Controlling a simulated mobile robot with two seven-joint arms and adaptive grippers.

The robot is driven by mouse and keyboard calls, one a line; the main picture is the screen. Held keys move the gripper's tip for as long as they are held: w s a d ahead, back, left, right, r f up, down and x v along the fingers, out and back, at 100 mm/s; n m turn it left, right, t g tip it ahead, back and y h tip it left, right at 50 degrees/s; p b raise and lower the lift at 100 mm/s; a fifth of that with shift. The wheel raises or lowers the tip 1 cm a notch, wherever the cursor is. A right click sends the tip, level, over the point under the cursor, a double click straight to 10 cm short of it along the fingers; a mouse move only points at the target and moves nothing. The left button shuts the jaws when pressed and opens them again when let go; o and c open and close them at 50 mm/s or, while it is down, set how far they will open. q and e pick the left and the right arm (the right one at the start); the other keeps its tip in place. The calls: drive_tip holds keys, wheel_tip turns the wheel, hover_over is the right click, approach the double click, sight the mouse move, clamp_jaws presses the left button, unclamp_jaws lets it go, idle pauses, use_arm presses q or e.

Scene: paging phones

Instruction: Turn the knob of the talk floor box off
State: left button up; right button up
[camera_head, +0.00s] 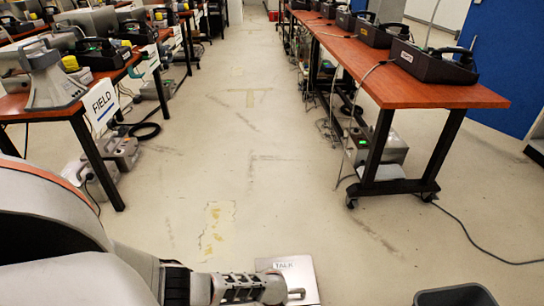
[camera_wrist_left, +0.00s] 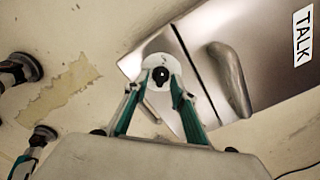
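The talk floor box (camera_head: 305,268) is a flat metal box on the floor at the bottom of the head view, with a white TALK label. In the left wrist view the box (camera_wrist_left: 270,55) shows its label at upper right and a grey curved handle (camera_wrist_left: 230,78). The knob (camera_wrist_left: 162,74) is small and dark on a round white dial near the box's edge. My left gripper (camera_wrist_left: 157,88) points down at it, teal fingers parted, the knob showing between the fingertips. I cannot tell whether they touch it. In the head view my left arm hides the knob. My right gripper is not in view.
A dark bin (camera_head: 455,296) stands at the bottom right. A long table (camera_head: 420,95) with several paging phones runs along the right, and the FIELD-labelled table (camera_head: 60,110) stands at the left. The floor aisle between them is clear. A cable lies at right.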

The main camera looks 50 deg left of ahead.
use_arm(q)
drive_tip(key=shift+r, duration=0.15)
drive_tip(key=shift+r, duration=0.6)
wheel_tip(320, 180, up, 11)
drive_tip(key=shift+f, duration=0.2)
idle(0.4)
